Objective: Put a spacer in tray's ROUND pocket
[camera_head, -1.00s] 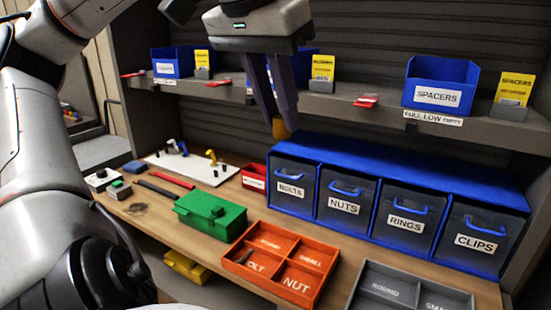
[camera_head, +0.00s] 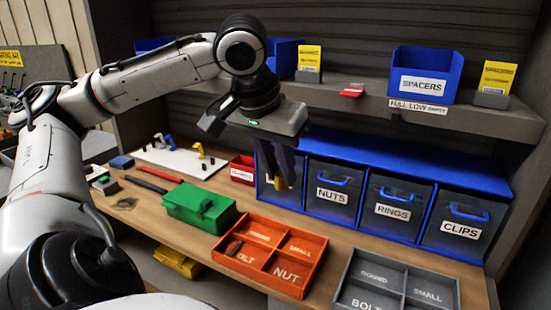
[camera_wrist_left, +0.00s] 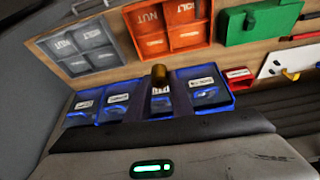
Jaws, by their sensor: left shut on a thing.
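My left gripper (camera_head: 279,184) points down in front of the BOLTS bin in the head view. It is shut on a small brass-coloured spacer (camera_wrist_left: 158,73), which sticks out past the fingertips in the left wrist view. The orange tray (camera_head: 313,276) lies on the bench, below and in front of the gripper, with pockets marked ROUND, SMALL, BOLT and NUT. Its ROUND pocket looks empty; a dark piece lies in its BOLT pocket. A grey tray (camera_head: 346,274) with similar labels is to its right, partly cut off. My right gripper is not in view.
Labelled bins, such as NUTS (camera_head: 332,192) and CLIPS (camera_head: 459,217), line the bench's back. A green box (camera_head: 198,210) stands left of the orange tray. A shelf above holds a blue SPACERS bin (camera_head: 425,76). A small red bin (camera_head: 242,169) is beside the BOLTS bin.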

